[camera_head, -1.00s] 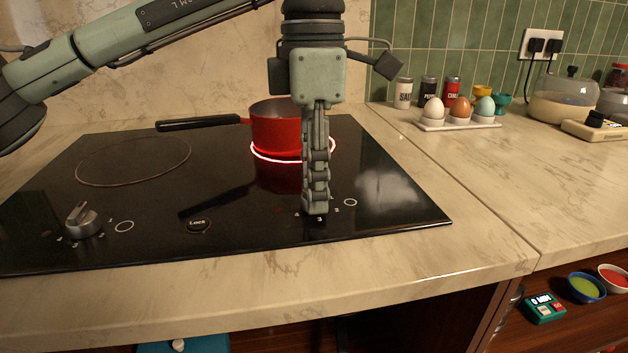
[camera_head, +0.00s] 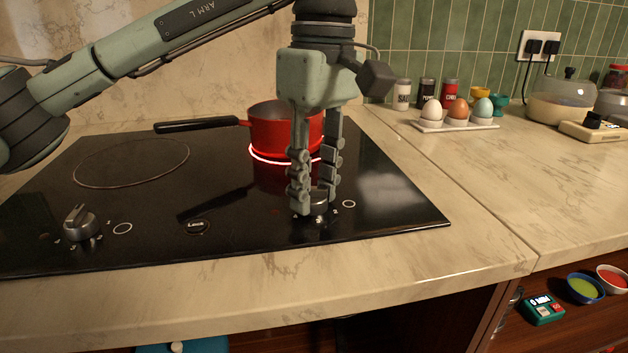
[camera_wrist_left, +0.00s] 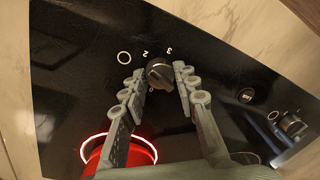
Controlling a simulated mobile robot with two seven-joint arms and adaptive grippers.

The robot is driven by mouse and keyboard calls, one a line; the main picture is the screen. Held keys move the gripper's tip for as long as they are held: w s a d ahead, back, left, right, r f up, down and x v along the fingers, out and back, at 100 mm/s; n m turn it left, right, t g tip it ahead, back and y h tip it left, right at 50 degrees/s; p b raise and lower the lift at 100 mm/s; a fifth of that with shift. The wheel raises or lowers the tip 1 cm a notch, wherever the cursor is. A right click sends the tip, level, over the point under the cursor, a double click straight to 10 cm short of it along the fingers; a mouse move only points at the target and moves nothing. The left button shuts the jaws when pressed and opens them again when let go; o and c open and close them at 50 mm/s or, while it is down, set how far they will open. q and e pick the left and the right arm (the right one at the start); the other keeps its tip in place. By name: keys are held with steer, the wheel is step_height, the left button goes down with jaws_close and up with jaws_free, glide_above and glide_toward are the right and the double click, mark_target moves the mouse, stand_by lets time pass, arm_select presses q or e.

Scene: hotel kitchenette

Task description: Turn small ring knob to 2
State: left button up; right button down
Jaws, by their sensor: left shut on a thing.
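The small ring knob (camera_head: 318,205), dark with a metallic base, sits at the front right of the black hob, beside a small printed ring. It also shows in the left wrist view (camera_wrist_left: 160,73), with the figures 2 and 3 printed beyond it. I cannot tell exactly which figure its pointer faces. My left gripper (camera_head: 316,202) points down from above, one finger on each side of the knob, and is shut on it. In the left wrist view my left gripper (camera_wrist_left: 159,78) straddles the knob. My right gripper is not in view.
A red saucepan (camera_head: 270,131) stands on the glowing zone just behind my gripper. Another knob (camera_head: 80,223) is at the hob's front left. Egg cups on a tray (camera_head: 455,126) and shakers stand on the right counter. The hob's left zone is clear.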

mark_target(321, 193)
arm_select(q)
steer(key=shift+m, duration=0.8)
steer(key=o, duration=1.2)
steer(key=shift+c, duration=0.2)
step_height(321, 193, up, 12)
steer(key=shift+w+d, duration=0.2)
steer(key=shift+d, duration=0.2)
